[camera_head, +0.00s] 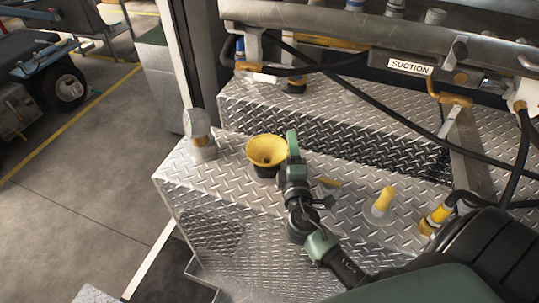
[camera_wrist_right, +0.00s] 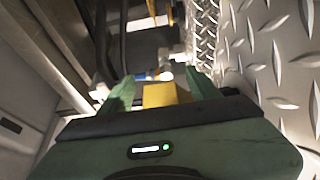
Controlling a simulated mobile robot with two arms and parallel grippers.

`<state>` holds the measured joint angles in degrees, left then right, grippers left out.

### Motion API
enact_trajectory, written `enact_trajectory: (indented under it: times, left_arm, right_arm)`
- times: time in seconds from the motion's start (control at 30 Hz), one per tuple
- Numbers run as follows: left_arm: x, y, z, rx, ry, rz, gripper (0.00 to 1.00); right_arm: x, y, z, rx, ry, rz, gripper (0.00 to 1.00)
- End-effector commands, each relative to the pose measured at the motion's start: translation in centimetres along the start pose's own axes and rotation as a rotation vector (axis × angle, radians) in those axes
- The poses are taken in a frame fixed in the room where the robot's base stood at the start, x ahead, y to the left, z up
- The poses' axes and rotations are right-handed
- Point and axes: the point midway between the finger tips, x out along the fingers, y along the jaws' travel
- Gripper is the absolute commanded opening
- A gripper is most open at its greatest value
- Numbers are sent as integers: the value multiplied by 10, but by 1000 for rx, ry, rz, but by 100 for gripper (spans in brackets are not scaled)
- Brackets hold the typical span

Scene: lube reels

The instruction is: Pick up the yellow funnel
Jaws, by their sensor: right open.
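The yellow funnel (camera_head: 266,149) stands mouth up on the diamond-plate ledge (camera_head: 228,172), with a dark part under it. My right gripper (camera_head: 291,146) is at the funnel's right side, close to its rim; one green finger shows upright there, and the other is hard to make out. In the right wrist view, the green fingers of my right gripper (camera_wrist_right: 160,88) stand apart. A yellow surface, probably the funnel (camera_wrist_right: 160,95), shows between them. I cannot tell whether the fingers touch it. My left gripper is not in view.
A metal cylinder (camera_head: 198,130) stands left of the funnel. A yellow-topped spout (camera_head: 383,200) stands to the right on the plate. Black hoses (camera_head: 390,110) and a bar labelled SUCTION (camera_head: 410,67) cross behind. The ledge drops to open floor (camera_head: 90,190) on the left.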

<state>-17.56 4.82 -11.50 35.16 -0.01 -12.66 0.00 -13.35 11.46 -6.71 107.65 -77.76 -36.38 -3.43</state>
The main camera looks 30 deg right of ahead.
Motion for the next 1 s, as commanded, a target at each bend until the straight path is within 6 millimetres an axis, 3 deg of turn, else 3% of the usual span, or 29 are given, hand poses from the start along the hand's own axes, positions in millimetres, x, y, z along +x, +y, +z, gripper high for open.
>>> enact_trajectory:
  times: [0.23, 0.4, 0.47, 0.77, 1.0]
  left_arm:
    - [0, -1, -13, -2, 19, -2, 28]
    - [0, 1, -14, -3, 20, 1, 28]
    - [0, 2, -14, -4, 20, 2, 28]
    - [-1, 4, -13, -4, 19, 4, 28]
    - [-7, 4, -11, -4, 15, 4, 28]
  right_arm:
    - [2, -1, 0, 0, 0, -1, 62]
    - [2, -1, 0, 0, 0, 0, 15]
    - [2, -1, 0, 0, 0, -1, 0]
    - [2, 1, 0, 0, 0, 0, 0]
    - [2, 25, 0, 2, -1, 2, 0]
